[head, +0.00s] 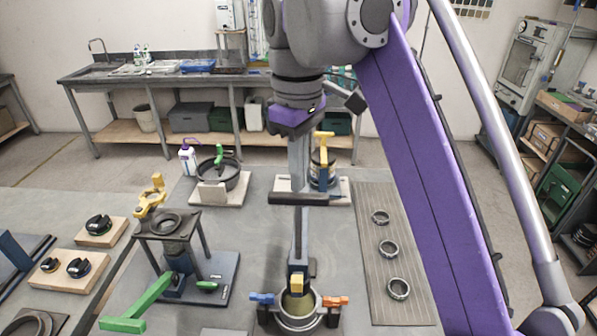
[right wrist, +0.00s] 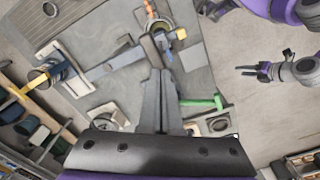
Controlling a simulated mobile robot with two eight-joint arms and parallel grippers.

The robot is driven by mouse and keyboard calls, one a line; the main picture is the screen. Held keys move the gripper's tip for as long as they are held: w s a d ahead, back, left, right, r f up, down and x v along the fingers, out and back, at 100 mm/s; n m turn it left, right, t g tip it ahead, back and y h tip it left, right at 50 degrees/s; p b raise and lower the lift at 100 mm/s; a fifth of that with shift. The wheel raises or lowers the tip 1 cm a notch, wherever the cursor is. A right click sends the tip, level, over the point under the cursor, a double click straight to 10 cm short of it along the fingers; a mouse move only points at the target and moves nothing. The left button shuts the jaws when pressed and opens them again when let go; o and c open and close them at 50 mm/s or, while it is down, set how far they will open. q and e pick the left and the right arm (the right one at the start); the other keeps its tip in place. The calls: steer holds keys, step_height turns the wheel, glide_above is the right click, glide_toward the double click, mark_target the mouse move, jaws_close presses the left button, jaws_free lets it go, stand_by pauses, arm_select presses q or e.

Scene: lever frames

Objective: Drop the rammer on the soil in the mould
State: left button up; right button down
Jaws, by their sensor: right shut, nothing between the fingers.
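The mould (head: 297,322) is a round metal ring at the bottom centre of the head view, with a blue clamp handle and an orange one. Olive-brown soil (head: 299,304) shows inside it.
A black stand with a green lever (head: 140,306) is left of the mould. Several metal rings lie on a ribbed mat (head: 372,237) to the right. A dark pan (head: 226,178) and a yellow-handled device (head: 323,160) stand behind. Wooden blocks (head: 102,232) lie left.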

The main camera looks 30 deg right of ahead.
arm_select(q)
steer(key=shift+f, duration=0.15)
arm_select(e)
steer(key=shift+f, duration=0.15)
steer(key=shift+f+b, duration=0.55)
steer(key=shift+f, duration=0.4)
arm_select(q)
steer(key=shift+s+f, duration=0.35)
steer(key=shift+f, duration=0.3)
steer(key=shift+r, duration=0.1)
arm_select(e)
steer(key=shift+r, duration=0.15)
step_height(320, 180, up, 7)
steer(key=p, duration=0.4)
steer(key=shift+w, duration=0.1)
arm_select(q)
steer(key=w+r, duration=0.3)
steer(key=r, duration=0.3)
steer(key=shift+w+t, duration=0.3)
steer(key=shift+s+r, duration=0.15)
steer(key=shift+s, duration=0.05)
arm_select(e)
steer(key=shift+s, duration=0.2)
arm_select(q)
steer(key=shift+w, duration=0.15)
arm_select(e)
steer(key=shift+w, duration=0.15)
